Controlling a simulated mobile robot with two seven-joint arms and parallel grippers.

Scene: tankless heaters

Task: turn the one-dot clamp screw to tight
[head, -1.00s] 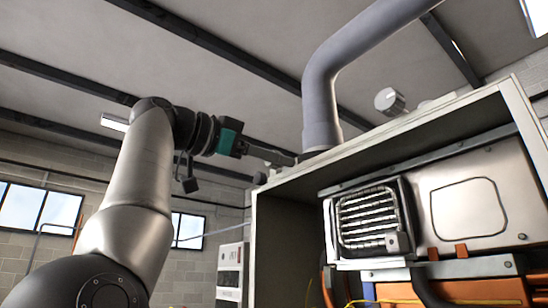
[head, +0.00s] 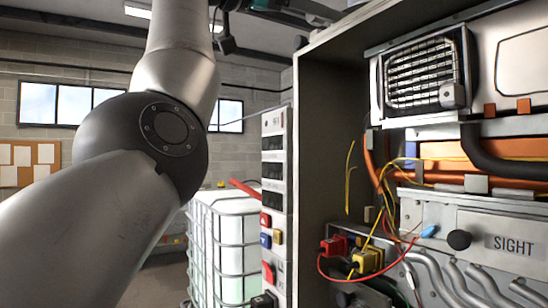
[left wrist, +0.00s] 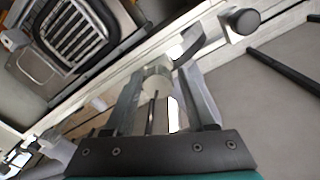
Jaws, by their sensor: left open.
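My left gripper (head: 312,12) shows at the top edge of the head view, beside the upper left corner of the open heater cabinet (head: 312,150). In the left wrist view my left gripper (left wrist: 162,82) is open. A pale rounded piece (left wrist: 157,78) and a thin rod show between its fingers; I cannot tell whether it touches them. A dark curved lever (left wrist: 190,45) is just beyond the right finger. I cannot make out a one-dot mark, so I cannot tell which part is the one-dot clamp screw. My right gripper is out of view.
A dark round knob (left wrist: 240,20) sits on the cabinet edge. Inside the cabinet are a grille (head: 420,72), loose yellow and red wires, and a plate marked SIGHT (head: 512,243). A white caged tank (head: 225,240) and a switch panel (head: 273,200) stand left of the cabinet.

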